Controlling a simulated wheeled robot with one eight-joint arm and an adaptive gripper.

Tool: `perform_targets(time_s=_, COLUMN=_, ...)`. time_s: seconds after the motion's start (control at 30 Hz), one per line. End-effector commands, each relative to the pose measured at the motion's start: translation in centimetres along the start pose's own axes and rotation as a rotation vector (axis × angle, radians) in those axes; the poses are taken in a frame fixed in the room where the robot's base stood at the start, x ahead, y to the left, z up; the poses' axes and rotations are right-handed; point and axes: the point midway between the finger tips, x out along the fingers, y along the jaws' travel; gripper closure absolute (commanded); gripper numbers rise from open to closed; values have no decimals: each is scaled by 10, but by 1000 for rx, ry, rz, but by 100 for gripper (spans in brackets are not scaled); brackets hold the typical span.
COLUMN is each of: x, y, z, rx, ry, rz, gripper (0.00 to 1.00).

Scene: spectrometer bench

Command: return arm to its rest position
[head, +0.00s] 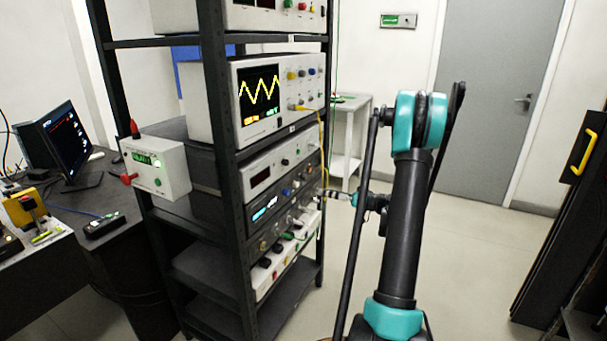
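My arm, black with teal joints, rises in front of me at the right of centre in the head view. It bends down at a teal elbow, and its far end points left toward the rack (221,110). My gripper (326,194) is small in this view, close to the right side of the rack at the height of its lower instruments. I cannot tell whether it touches the rack, whether its fingers are open or shut, or whether it holds anything.
The rack holds an oscilloscope (259,98) with a yellow trace, from which a yellow cable hangs near my gripper. A desk with a monitor (60,142) stands left. A grey door (498,95) is behind. A dark cabinet (567,215) stands right. Open floor lies between.

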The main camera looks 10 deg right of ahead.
Motion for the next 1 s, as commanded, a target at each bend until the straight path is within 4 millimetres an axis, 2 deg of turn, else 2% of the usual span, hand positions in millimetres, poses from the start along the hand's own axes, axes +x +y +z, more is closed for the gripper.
perform_targets(time_s=0.23, x=23, y=-60, z=29, rx=126, ry=-235, rz=90, gripper=60)
perform_targets(time_s=0.47, x=18, y=-118, z=70, rx=229, ry=-459, rz=240, gripper=60)
perform_targets(time_s=0.57, x=7, y=-141, z=90, rx=259, ry=-545, rz=317, gripper=60)
perform_targets(time_s=0.77, x=-26, y=-182, z=128, rx=291, ry=-688, rz=492, gripper=60)
perform_targets(time_s=1.0, x=-82, y=-219, z=170, rx=281, ry=-801, rz=725, gripper=60)
